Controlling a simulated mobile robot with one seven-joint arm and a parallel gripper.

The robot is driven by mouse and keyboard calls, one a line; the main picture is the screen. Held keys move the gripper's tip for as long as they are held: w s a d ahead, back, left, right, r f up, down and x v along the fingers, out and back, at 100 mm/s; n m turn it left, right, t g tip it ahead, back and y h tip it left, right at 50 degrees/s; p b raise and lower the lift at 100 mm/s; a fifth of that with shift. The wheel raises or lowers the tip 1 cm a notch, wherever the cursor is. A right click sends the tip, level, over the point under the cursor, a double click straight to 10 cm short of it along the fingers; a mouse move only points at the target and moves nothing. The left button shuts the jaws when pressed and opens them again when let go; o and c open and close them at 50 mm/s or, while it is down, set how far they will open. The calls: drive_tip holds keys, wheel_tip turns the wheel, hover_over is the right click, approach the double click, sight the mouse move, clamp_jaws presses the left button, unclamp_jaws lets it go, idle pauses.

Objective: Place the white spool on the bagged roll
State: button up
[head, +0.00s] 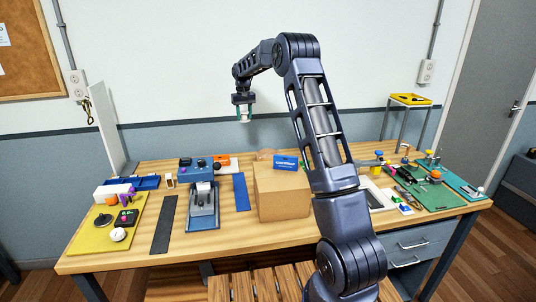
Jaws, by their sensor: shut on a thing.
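My gripper (244,111) hangs from the arm high above the back of the workbench, fingers pointing down. It is shut on a small white thing (244,119), which looks like the white spool, held well clear of the bench. A small tan, rounded thing (265,154) shows behind the cardboard box; I cannot tell whether it is the bagged roll. It is partly hidden by the box, below and a little right of my gripper.
The cardboard box (281,194) stands mid-bench with a blue packet (286,163) on top. A grey-blue vise-like device (203,204) and a dark strip (163,225) lie left. A yellow mat (87,235) and a green mat (435,194) carry small items. My arm covers part of the bench.

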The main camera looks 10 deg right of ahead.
sight(268, 152)
drive_tip(key=d+m, duration=0.2)
drive_tip(key=d, duration=1)
drive_tip(key=f, duration=1.9)
drive_tip(key=shift+w+f, duration=0.2)
drive_tip(key=shift+w, duration=0.15)
drive_tip(key=shift+f, duration=0.1)
drive_tip(key=o, duration=1)
drive_tip(key=shift+c, duration=0.2)
